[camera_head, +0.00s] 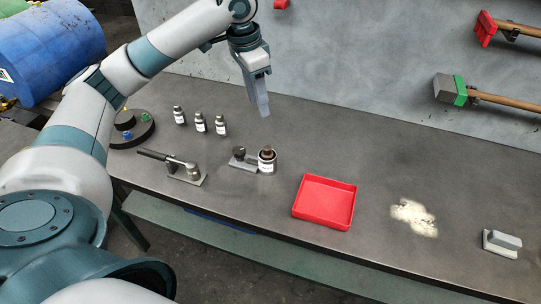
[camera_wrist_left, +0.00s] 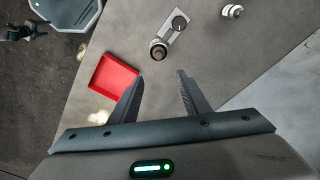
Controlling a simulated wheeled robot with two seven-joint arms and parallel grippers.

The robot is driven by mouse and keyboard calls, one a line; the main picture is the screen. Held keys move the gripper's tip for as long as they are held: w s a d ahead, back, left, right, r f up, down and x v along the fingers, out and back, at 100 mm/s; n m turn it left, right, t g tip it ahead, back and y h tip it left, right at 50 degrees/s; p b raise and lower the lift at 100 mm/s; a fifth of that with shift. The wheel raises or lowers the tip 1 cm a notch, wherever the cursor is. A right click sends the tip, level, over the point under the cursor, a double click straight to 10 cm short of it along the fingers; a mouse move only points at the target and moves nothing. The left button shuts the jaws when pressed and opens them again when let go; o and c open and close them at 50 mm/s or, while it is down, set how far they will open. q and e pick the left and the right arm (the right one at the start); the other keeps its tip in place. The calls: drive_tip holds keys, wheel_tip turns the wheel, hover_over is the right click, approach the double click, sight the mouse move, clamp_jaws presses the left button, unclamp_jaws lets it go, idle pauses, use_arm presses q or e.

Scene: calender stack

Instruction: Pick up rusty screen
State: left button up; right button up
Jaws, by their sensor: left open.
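A small round container with a white label (camera_head: 267,161) and a rusty brown top stands at the end of a grey metal holder (camera_head: 243,160) on the table. No separate screen can be made out; the brown top is the only rusty-looking part. The container (camera_wrist_left: 158,52) and holder (camera_wrist_left: 172,30) also show in the left wrist view, beyond the fingertips. My left gripper (camera_head: 262,105) hangs above the table behind the container, apart from it. In the left wrist view its fingers (camera_wrist_left: 160,76) are spread with nothing between them. My right gripper cannot be made out.
A red tray (camera_head: 325,202) lies right of the container, with pale powder (camera_head: 414,216) and a grey block (camera_head: 501,243) farther right. Three small bottles (camera_head: 200,122), a lever tool (camera_head: 180,168) and a dark round stand (camera_head: 131,128) are left. A wall with hung tools closes the back.

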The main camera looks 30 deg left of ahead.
use_arm(q)
drive_tip(key=p, duration=0.3)
hover_over(267, 148)
drive_tip(key=f, duration=1.1)
drive_tip(key=shift+s+a, duration=0.2)
drive_tip(key=shift+a, duration=0.05)
drive_tip(key=shift+w+f, duration=0.1)
drive_tip(key=shift+f, duration=0.5)
use_arm(e)
drive_tip(key=shift+s+d+r, duration=0.1)
drive_tip(key=shift+d+r, duration=0.05)
drive_tip(key=shift+r, duration=0.75)
drive_tip(key=shift+s+d+r, duration=0.1)
drive_tip(key=shift+r, duration=0.75)
drive_tip(key=shift+a, duration=0.1)
use_arm(q)
drive_tip(key=shift+f+p, duration=0.35)
drive_tip(key=shift+p, duration=0.35)
wheel_tip(267, 148, down, 3)
drive_tip(key=shift+d+p, duration=0.15)
drive_tip(key=shift+p, duration=0.7)
drive_tip(key=shift+w+f, duration=0.1)
drive_tip(key=shift+f, duration=0.65)
use_arm(e)
wheel_tip(267, 148, up, 3)
drive_tip(key=shift+a+f, duration=0.1)
